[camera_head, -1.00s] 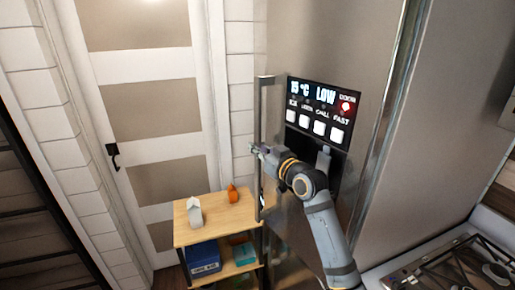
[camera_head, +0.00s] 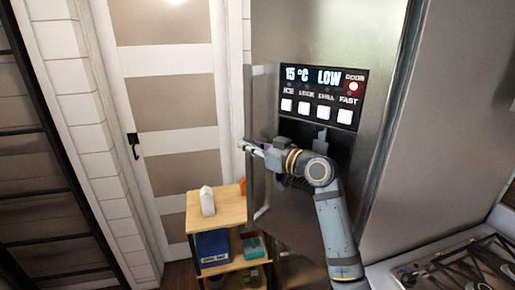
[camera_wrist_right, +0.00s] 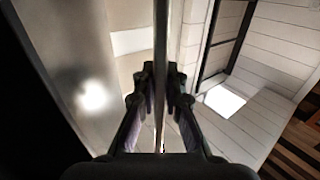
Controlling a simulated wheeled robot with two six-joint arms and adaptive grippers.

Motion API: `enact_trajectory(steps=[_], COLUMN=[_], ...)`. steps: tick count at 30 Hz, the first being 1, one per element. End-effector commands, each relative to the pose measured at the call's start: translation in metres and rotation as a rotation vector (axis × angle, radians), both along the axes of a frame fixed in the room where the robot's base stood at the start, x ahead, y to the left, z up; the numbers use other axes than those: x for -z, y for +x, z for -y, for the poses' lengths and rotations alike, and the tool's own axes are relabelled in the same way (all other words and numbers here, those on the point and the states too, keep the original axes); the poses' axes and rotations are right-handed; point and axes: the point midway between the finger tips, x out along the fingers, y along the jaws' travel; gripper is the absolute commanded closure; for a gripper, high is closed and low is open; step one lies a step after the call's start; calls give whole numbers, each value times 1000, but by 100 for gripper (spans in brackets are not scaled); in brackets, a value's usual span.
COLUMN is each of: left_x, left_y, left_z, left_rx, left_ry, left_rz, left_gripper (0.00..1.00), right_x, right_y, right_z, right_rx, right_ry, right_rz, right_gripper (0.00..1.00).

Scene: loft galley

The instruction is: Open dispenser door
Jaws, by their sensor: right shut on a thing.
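The tall steel fridge (camera_head: 300,35) has a dispenser panel (camera_head: 320,95) with "15 °C", "LOW", several white buttons and a lit red light by "DOOR". A dark recess lies below it, partly hidden by my right arm. A long upright handle (camera_head: 250,100) stands at the fridge's left edge. My right gripper (camera_head: 246,146) is shut on this handle near its middle. In the right wrist view the handle bar (camera_wrist_right: 161,35) runs between my fingers (camera_wrist_right: 160,80). I cannot tell how far the door stands open. My left gripper is not in view.
A wooden shelf cart (camera_head: 228,212) stands left of the fridge, close to the handle, with a white carton (camera_head: 207,201) on top and a blue box (camera_head: 212,250) below. A stove (camera_head: 455,270) is at the lower right. A panelled room door (camera_head: 165,100) is behind.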

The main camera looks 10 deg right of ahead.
Motion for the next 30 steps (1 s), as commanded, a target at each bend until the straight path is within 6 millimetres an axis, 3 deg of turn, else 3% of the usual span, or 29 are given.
enact_trajectory(steps=[15, 30], left_x=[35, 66], left_y=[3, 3], left_z=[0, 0], left_rx=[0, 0], left_ry=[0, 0], left_rz=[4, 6], left_gripper=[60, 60], right_x=[3, 4], right_y=[-64, -135], right_z=[-39, -59], right_rx=[-259, -508], right_ry=[-2, -3], right_rz=[2, -1], right_gripper=[100, 100])
